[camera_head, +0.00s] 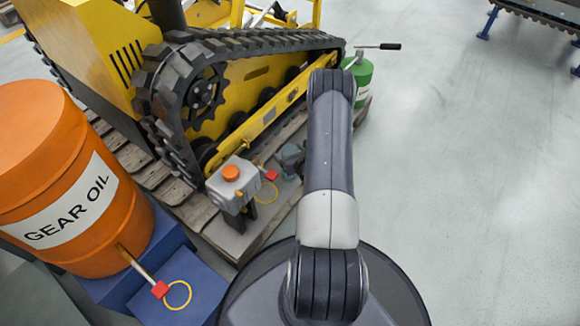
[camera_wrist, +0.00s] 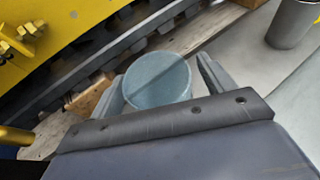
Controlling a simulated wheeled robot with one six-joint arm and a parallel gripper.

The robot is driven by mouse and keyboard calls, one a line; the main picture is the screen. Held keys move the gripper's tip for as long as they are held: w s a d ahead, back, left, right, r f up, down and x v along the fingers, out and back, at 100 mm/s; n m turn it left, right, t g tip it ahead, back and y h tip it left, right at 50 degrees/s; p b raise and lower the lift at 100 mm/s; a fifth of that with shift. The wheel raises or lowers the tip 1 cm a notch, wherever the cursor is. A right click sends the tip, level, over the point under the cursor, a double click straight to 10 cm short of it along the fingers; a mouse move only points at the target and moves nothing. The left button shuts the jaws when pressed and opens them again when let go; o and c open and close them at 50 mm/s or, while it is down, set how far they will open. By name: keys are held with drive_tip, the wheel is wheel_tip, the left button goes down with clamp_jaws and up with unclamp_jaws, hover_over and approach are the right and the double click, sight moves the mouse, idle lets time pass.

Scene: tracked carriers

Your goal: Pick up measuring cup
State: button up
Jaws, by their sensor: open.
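A round grey-blue cup (camera_wrist: 157,80), which looks like the measuring cup, is in the middle of the wrist view, with its round top facing the camera. My gripper (camera_wrist: 161,72) is open, with one finger on the left of the cup and one on the right. I cannot tell whether either finger touches it. In the head view my gripper (camera_head: 290,160) is low beside the tracked carrier and partly hidden by my arm. I cannot make out the cup clearly there.
The yellow tracked carrier (camera_head: 255,75) stands on a wooden pallet (camera_head: 160,180). A grey box with an orange cap (camera_head: 232,185) is left of my gripper. A grey cylinder (camera_wrist: 292,24) is at upper right. An orange gear oil drum (camera_head: 60,180) stands left. Floor is clear right.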

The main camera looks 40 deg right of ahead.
drive_tip(key=shift+w+f, duration=0.25)
drive_tip(key=shift+w, duration=0.3)
drive_tip(key=shift+d, duration=0.1)
drive_tip(key=shift+c, duration=0.5)
drive_tip(key=c, duration=1.2)
